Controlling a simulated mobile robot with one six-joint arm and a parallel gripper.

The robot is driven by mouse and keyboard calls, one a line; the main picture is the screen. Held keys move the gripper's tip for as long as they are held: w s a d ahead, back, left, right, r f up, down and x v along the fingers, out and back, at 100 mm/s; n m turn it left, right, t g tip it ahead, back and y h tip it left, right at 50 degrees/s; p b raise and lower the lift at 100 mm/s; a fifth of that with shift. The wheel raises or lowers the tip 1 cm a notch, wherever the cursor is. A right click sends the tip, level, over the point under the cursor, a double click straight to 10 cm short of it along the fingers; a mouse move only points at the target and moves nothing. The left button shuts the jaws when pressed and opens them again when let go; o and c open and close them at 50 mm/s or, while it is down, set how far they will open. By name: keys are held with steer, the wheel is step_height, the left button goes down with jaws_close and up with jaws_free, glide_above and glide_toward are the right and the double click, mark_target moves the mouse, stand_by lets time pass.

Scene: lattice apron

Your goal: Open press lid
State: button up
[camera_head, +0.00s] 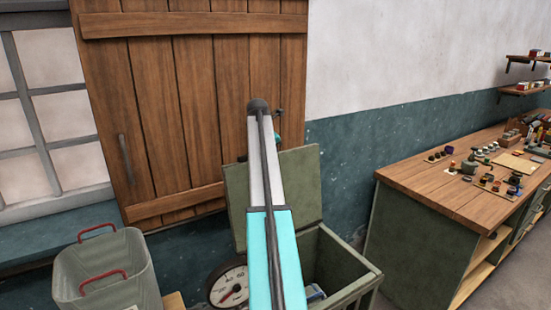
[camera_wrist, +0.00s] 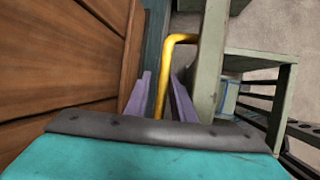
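The press is a green box (camera_head: 345,262) with an open top, seen in the head view. Its green lid (camera_head: 300,182) stands raised, nearly upright, at the back of the box; my arm covers its middle. In the wrist view the lid shows edge-on (camera_wrist: 208,65), with a yellow bar handle (camera_wrist: 180,38) on its left side. My gripper (camera_wrist: 160,75) has its two purple fingers apart, one on each side of the handle, with a visible gap to it. In the head view my gripper is mostly hidden behind the arm.
A wooden plank door (camera_head: 165,110) stands close behind the lid. A grey-green bin (camera_head: 110,265) with red handles is at the lower left, and a round gauge (camera_head: 229,285) is beside the box. A workbench (camera_head: 470,200) with small items stands at the right.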

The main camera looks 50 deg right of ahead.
steer(key=shift+o, duration=0.7)
steer(key=shift+w+f, duration=0.5)
steer(key=shift+f, duration=0.15)
steer(key=shift+s, duration=0.1)
steer(key=shift+a+r, duration=0.1)
steer(key=shift+r, duration=0.1)
steer(key=b+v, duration=0.5)
steer(key=v, duration=0.9)
steer(key=shift+s+r, duration=0.4)
steer(key=shift+s, duration=0.1)
